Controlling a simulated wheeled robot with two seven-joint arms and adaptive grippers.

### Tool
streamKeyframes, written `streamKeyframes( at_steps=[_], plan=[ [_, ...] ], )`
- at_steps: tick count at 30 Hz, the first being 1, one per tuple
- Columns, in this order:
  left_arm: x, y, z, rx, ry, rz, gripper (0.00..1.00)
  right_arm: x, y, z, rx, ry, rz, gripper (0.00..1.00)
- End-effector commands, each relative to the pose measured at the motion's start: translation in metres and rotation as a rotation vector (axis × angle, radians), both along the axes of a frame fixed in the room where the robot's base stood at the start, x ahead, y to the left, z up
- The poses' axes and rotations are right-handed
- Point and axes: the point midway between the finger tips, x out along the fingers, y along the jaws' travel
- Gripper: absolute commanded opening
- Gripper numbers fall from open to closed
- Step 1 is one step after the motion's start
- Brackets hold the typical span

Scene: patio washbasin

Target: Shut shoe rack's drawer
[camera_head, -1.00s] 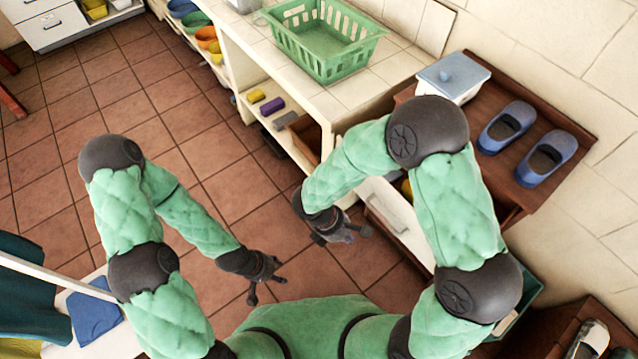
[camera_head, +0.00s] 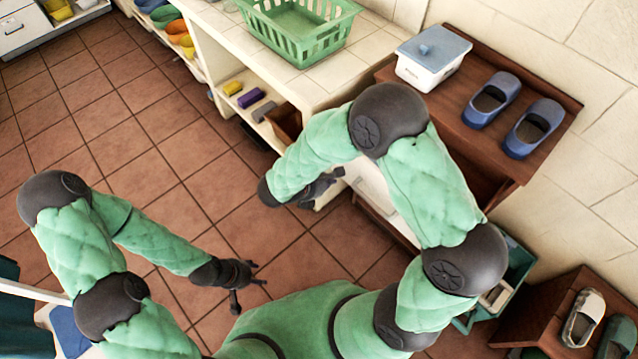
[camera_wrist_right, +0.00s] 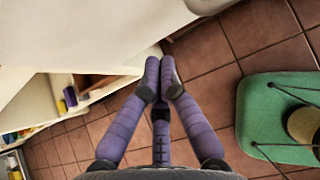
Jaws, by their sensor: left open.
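The brown shoe rack (camera_head: 508,166) stands on the right in the head view. Its white drawer front (camera_head: 376,190) faces the floor area to the left and is partly hidden behind my right arm, so how far it stands out cannot be told. My right gripper (camera_head: 333,178) is beside the far end of the drawer front; contact cannot be told. In the right wrist view its fingertips (camera_wrist_right: 160,72) are together with nothing seen between them, and a large pale panel (camera_wrist_right: 85,30) fills the upper left. My left gripper (camera_head: 252,274) is open and empty above the floor, away from the rack.
A lidded white box (camera_head: 432,62) and blue shoes (camera_head: 512,112) stand on the rack. The tiled counter (camera_head: 262,62) with a green basket (camera_head: 300,28) lies beyond. A green crate (camera_head: 520,262) and a low shoe stand (camera_head: 545,310) are at lower right.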

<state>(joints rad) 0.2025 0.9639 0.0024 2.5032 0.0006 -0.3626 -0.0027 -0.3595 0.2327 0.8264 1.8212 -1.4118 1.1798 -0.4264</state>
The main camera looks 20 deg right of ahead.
Motion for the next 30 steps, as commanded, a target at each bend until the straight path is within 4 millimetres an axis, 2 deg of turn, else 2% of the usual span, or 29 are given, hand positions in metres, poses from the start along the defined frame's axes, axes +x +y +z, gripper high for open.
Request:
streamKeyframes(
  at_steps=[1,9,25,30],
  plan=[
    [0.000,0.000,-0.006,0.000,0.000,0.000,0.52,0.002,-0.007,-0.009,-0.001,0.002,-0.004,0.00],
    [0.000,0.000,-0.013,0.000,0.000,0.000,0.52,0.014,-0.035,-0.005,0.001,0.000,-0.001,0.00],
    [0.000,0.000,-0.014,0.000,0.000,0.000,0.52,0.017,-0.041,-0.003,0.001,0.001,-0.001,0.00],
    [0.000,0.000,-0.015,0.000,0.000,0.000,0.52,0.021,-0.052,-0.003,0.000,0.000,-0.003,0.00]
  ],
)
